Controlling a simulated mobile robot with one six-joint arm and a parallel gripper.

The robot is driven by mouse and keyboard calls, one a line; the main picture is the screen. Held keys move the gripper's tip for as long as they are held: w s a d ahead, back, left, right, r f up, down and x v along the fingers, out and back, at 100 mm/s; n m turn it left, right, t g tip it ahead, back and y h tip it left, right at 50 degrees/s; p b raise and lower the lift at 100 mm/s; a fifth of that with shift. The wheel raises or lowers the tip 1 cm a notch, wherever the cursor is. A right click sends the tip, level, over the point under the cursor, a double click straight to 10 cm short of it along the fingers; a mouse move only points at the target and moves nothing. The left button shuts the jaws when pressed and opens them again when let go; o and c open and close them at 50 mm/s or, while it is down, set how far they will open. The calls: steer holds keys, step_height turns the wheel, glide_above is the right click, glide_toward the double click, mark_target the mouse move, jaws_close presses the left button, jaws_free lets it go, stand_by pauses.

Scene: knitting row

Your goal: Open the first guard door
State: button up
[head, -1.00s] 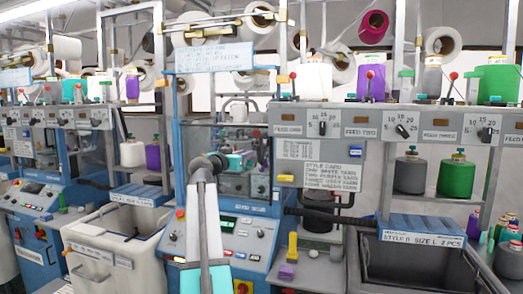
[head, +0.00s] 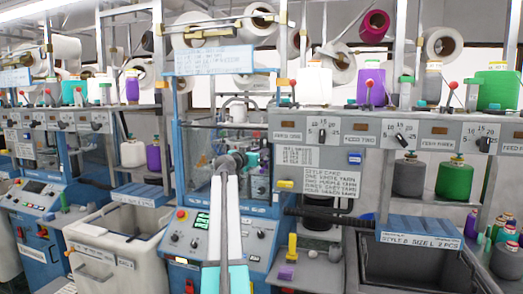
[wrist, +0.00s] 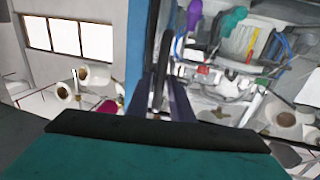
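The nearest blue knitting machine (head: 172,150) stands left of centre in the head view. A clear panel with a yellow warning triangle (head: 203,160) covers the left of its opening and appears to be the guard door. My gripper (head: 231,158) is in front of this opening; my arm hides part of it. In the wrist view, my gripper's dark fingers (wrist: 168,98) are beside a dark upright bar (wrist: 162,58), possibly the door handle, near a blue frame edge (wrist: 139,40). I cannot tell whether they touch or grip it.
A white bin (head: 100,262) stands at left and a grey bin (head: 415,262) at right. The control panel (head: 187,240) is below the opening. Yarn cones, including a green one (head: 455,180), stand on shelves at right. A dark horizontal bar (head: 325,213) projects beside the machine.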

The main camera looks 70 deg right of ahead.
steer(key=shift+s+d, duration=0.1)
steer(key=shift+d, duration=0.55)
jaws_close()
steer(key=shift+s+a+f, duration=0.1)
steer(key=shift+a, duration=0.05)
